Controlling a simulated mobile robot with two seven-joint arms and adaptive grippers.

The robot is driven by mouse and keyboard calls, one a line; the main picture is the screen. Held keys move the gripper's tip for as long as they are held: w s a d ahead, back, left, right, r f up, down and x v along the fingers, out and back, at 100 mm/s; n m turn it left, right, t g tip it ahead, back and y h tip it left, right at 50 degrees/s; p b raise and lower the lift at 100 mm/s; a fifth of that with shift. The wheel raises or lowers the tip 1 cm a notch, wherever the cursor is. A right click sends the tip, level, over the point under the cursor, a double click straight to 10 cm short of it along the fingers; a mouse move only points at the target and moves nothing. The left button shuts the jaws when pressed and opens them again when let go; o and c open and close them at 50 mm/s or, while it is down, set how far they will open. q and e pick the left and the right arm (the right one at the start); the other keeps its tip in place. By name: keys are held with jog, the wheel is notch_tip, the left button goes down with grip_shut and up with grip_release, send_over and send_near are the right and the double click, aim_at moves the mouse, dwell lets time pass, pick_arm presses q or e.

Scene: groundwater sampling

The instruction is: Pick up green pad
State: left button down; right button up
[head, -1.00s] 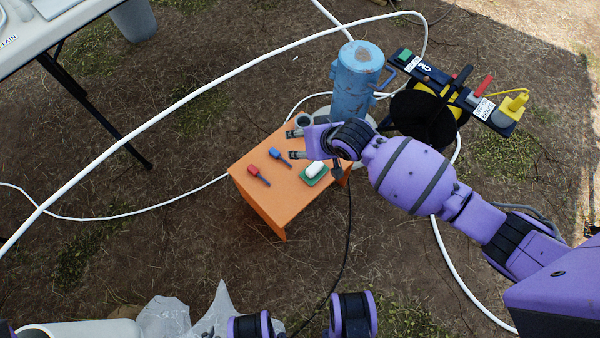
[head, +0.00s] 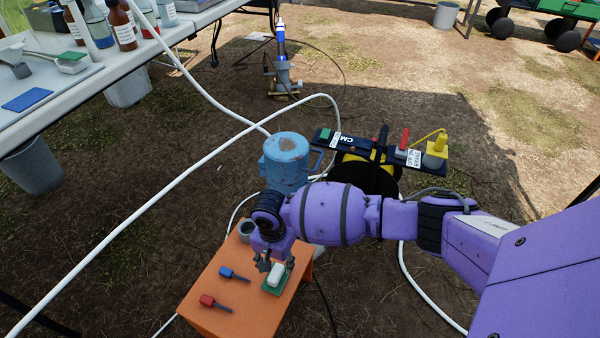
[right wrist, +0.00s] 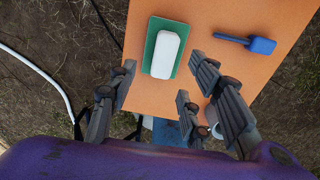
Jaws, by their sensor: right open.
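The green pad (head: 267,290) lies on the orange table (head: 235,262), with a white rounded block (head: 276,273) on top of it. In the right wrist view the green pad (right wrist: 151,46) shows as a rim around the white block (right wrist: 166,55). My right gripper (head: 270,263) is open and empty, above the table close to the pad. Its fingers (right wrist: 158,80) point toward the pad's near end in the right wrist view, apart from it. My left gripper is not in view.
A blue-handled tool (head: 233,274) and a red one (head: 214,302) lie left of the pad. A grey cup (head: 245,229) stands at the table's back edge. A blue cylinder (head: 286,160) and a reel with a black panel (head: 375,150) stand behind. White hoses cross the ground.

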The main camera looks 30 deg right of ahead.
aim_at(276, 269)
jog(key=f+b, duration=0.2)
jog(key=f, duration=0.1)
jog(key=f+b, duration=0.1)
jog(key=f, duration=0.1)
jog(key=shift+w+a, duration=0.2)
jog(key=shift+a, duration=0.1)
jog(key=shift+r, duration=0.2)
jog(key=c, duration=1.1)
jog(key=shift+c, duration=0.2)
